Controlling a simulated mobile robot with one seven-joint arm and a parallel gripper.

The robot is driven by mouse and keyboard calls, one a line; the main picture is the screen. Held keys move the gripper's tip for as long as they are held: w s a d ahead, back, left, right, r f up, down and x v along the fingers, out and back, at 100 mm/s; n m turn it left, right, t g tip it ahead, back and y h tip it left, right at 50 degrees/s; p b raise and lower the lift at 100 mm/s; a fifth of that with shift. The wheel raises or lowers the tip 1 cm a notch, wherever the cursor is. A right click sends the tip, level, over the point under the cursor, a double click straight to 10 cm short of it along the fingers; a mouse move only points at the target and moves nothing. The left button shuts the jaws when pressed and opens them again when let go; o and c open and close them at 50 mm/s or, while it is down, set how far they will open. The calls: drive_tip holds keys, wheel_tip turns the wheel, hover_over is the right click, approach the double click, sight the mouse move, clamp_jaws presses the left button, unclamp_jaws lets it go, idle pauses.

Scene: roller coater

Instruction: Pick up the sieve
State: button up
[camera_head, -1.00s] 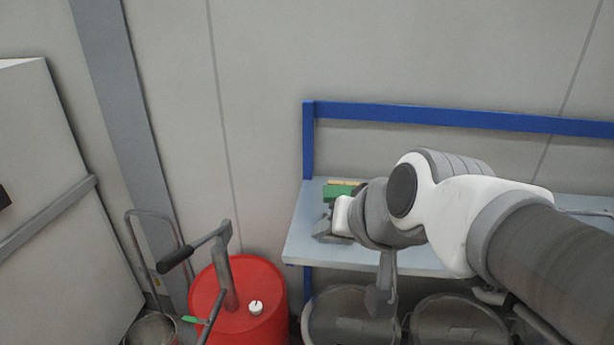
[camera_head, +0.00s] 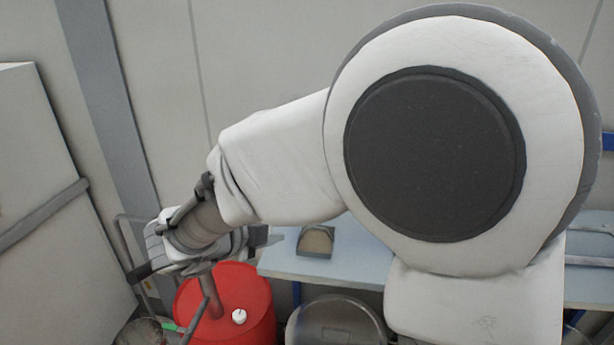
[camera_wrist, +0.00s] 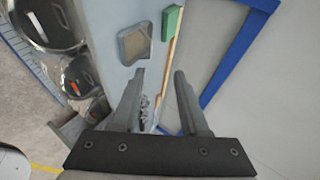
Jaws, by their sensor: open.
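A small dark-framed piece with a tan face, which looks like the sieve (camera_head: 316,241), lies on the pale grey bench top (camera_head: 350,266) in the head view. It also shows in the wrist view as a grey-framed tan panel (camera_wrist: 134,44), left of and beyond my fingertips. My gripper (camera_wrist: 159,74) is open, with its two fingers apart and nothing between them. It is clear of the sieve. In the head view my arm reaches across to the left, and the fingertips are hard to make out.
A green block (camera_wrist: 171,21) and a thin wooden strip (camera_wrist: 166,65) lie near the bench's back edge. A blue rail (camera_wrist: 240,52) runs behind. A red drum (camera_head: 250,300) stands left of the bench. Round metal lids (camera_head: 335,322) sit below it.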

sight(319, 228)
drive_tip(key=shift+m+g+h, duration=0.3)
drive_tip(key=shift+g, duration=0.1)
drive_tip(key=x, duration=1.1)
drive_tip(key=s+f+b+x, duration=0.1)
drive_tip(key=x, duration=0.5)
drive_tip(key=shift+w+d, duration=0.15)
drive_tip(key=shift+d, duration=0.1)
clamp_jaws()
